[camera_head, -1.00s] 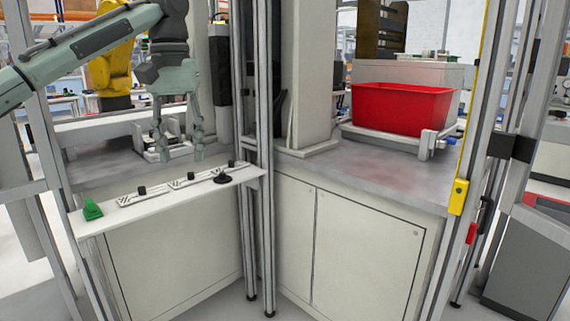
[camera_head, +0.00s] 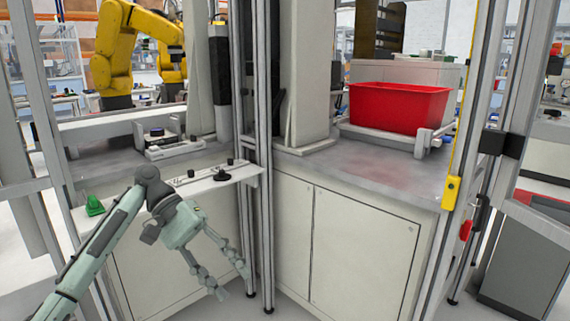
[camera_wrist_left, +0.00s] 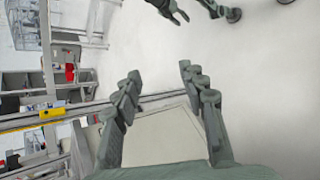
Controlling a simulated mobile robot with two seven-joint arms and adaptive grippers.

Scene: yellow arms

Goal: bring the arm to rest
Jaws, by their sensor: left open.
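My left arm comes in from the lower left in the head view. My left gripper (camera_head: 234,283) hangs in front of the white cabinet below the narrow white shelf (camera_head: 150,203), pointing down and to the right. Its fingers are spread and nothing is between them. The left wrist view shows the two open fingers (camera_wrist_left: 157,84) with the cabinet panel (camera_wrist_left: 165,138) and pale floor beyond. In that view part of another dark green gripper (camera_wrist_left: 178,14) shows at the top edge, too cut off to judge its jaws.
The shelf carries a green piece (camera_head: 94,206) and a black knob (camera_head: 221,173). A red bin (camera_head: 398,108) stands on the right counter. Metal posts (camera_head: 262,160) rise just right of my gripper. A yellow robot arm (camera_head: 118,50) stands behind.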

